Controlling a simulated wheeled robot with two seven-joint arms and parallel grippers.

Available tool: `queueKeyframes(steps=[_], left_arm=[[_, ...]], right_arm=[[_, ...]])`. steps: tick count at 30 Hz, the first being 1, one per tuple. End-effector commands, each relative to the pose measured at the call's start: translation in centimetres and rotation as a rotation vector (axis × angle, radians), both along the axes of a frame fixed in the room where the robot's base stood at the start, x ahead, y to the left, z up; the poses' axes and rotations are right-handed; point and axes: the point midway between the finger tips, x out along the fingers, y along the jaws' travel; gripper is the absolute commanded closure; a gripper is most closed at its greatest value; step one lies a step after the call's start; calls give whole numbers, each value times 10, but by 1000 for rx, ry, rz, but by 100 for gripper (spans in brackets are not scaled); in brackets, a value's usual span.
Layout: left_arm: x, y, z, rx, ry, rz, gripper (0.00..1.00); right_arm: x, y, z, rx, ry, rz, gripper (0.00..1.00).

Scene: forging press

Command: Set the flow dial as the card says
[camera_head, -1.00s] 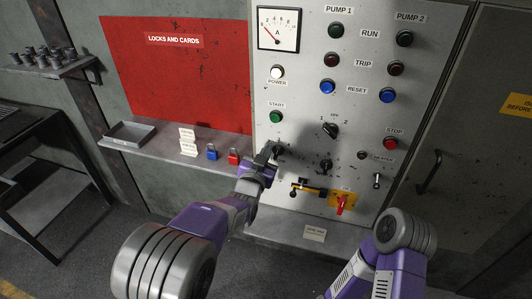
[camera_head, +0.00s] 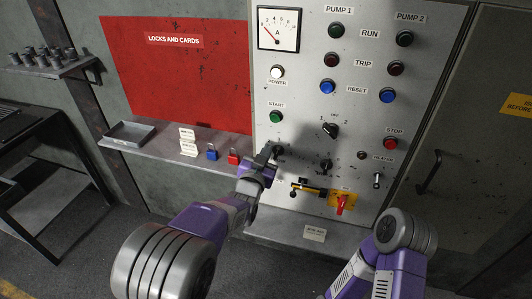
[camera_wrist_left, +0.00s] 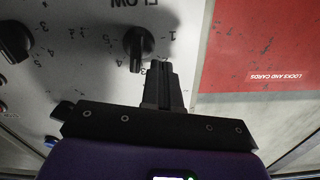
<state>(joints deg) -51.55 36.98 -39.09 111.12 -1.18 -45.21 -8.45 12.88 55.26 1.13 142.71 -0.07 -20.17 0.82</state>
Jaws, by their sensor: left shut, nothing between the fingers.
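The flow dial is a black knob on the grey panel (camera_head: 297,110). In the left wrist view the flow dial (camera_wrist_left: 138,45) sits under an upside-down FLOW label, with numbers around it. Its bar points down the picture, close to the 3, but the fingers crowd that side and I cannot read the exact setting. My left gripper (camera_head: 268,153) is shut and empty, its fingertips right by the dial in the head view. In the left wrist view the fingertips (camera_wrist_left: 160,68) are beside the dial's lower right; contact is unclear. A small card (camera_head: 314,233) lies below the panel, its text unreadable.
Another black knob (camera_head: 326,166) is right of the flow dial, with a selector (camera_head: 330,130) above and a red-handled yellow switch (camera_head: 342,202) below. A shelf at left holds small cards (camera_head: 188,148), a blue padlock (camera_head: 211,153) and a red padlock (camera_head: 233,157).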

Motion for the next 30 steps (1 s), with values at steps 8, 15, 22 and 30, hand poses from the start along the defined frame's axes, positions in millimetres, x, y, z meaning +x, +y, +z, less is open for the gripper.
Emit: queueKeyframes(steps=[8, 15, 22, 30], left_arm=[[-1, -4, -1, 0, -1, 0, 100], [-2, -8, -1, 0, -1, -1, 100], [-4, -12, -2, -1, 0, -1, 100], [-5, -14, -2, 0, 0, -2, 100]], right_arm=[[0, 0, -2, 0, 0, 0, 0], [0, 0, -4, 0, 0, 0, 0], [0, 0, -5, 0, 0, 0, 0], [0, 0, -6, 0, 0, 0, 0]])
